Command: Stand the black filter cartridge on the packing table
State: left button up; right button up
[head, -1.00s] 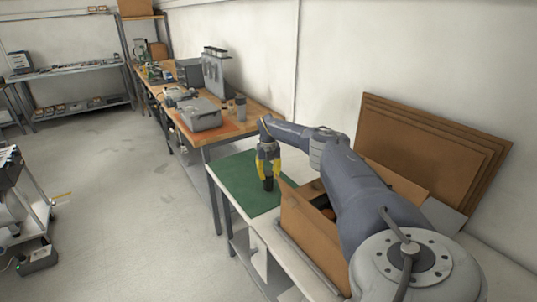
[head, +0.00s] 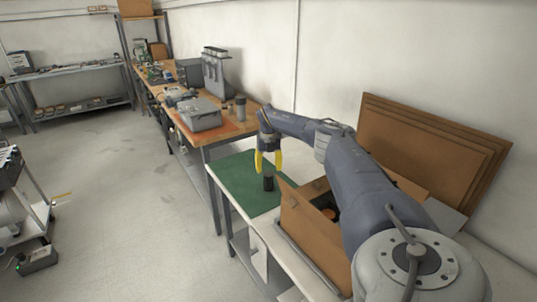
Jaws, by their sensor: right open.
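The black filter cartridge (head: 268,183) stands upright on the green mat of the packing table (head: 235,178). My right gripper (head: 268,168) is above the cartridge, with its yellow fingers spread apart. The fingertips are around or just over the cartridge's top; I cannot tell whether they overlap it. My left gripper is not in view.
An open cardboard box (head: 306,228) stands on the table just right of the mat, under my right arm. Flat cardboard sheets (head: 430,135) lean on the wall. A wooden workbench (head: 215,130) with a grey case (head: 200,114) lies beyond. The mat's left part is clear.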

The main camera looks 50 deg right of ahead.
aim_at(268, 174)
notch_tip(268, 174, up, 8)
dwell(0.4)
jog(key=shift+r, duration=0.1)
notch_tip(268, 174, down, 12)
jog(key=shift+f, duration=0.15)
dwell(0.8)
dwell(0.3)
